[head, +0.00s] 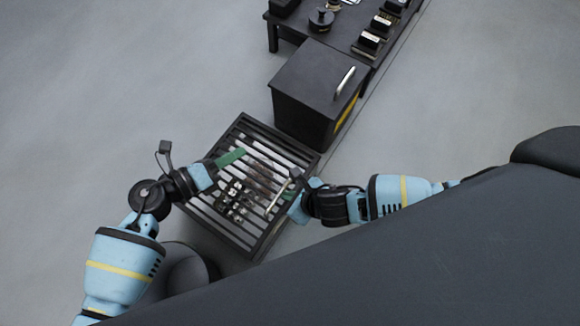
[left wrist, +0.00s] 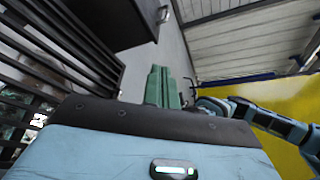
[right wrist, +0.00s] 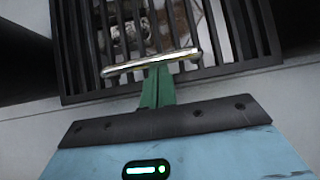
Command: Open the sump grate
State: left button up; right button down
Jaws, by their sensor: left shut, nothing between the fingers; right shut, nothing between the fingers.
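The sump grate (head: 243,128) is a dark slatted square that looks flat and closed in the head view, with pale and shiny things showing through its slats. Its silver bar handle (head: 277,198) lies near the right edge. My right gripper (head: 297,188) is beside the handle; in the right wrist view its green fingers (right wrist: 158,87) are shut, with tips at or just under the handle (right wrist: 150,63). Whether they touch it I cannot tell. My left gripper (head: 230,157) is shut and empty above the grate's far-left part; its green fingers (left wrist: 161,87) show in the left wrist view.
A dark cabinet (head: 305,75) with a silver handle stands right behind the grate. A dark table (head: 345,25) with several small items is beyond it. The grey floor (head: 120,80) to the left is clear. A yellow surface (left wrist: 270,105) shows in the left wrist view.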

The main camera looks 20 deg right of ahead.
pick_arm(q)
jog(key=o, duration=0.7)
pick_arm(e)
jog(key=shift+w+a+r, duration=0.2)
jog(key=shift+w+r, duration=0.05)
pick_arm(q)
jog(key=v, duration=1.2)
jog(key=s+a+f+n+t+y, duration=0.3)
jog(key=s+f+n+y, duration=0.2)
jog(key=s+n, duration=0.65)
jog(key=s+a+f+n+t+y, duration=0.4)
jog(key=s+n, duration=0.5)
jog(key=n, duration=0.6)
jog(key=s+f+n+g+y, duration=0.1)
jog(key=s+n+g, duration=0.1)
jog(key=s, duration=0.6)
jog(key=s+a+f+n+g+y, duration=0.1)
jog(key=s+n+g, duration=0.2)
jog(key=s+n, duration=0.2)
jog(key=s+a+n+g+y, duration=0.1)
jog(key=s+n+g+y, duration=0.1)
jog(key=s, duration=0.8)
jog(key=shift+s+f+n+g, duration=0.35)
jog(key=shift+n+g, duration=0.25)
jog(key=shift+n, duration=0.35)
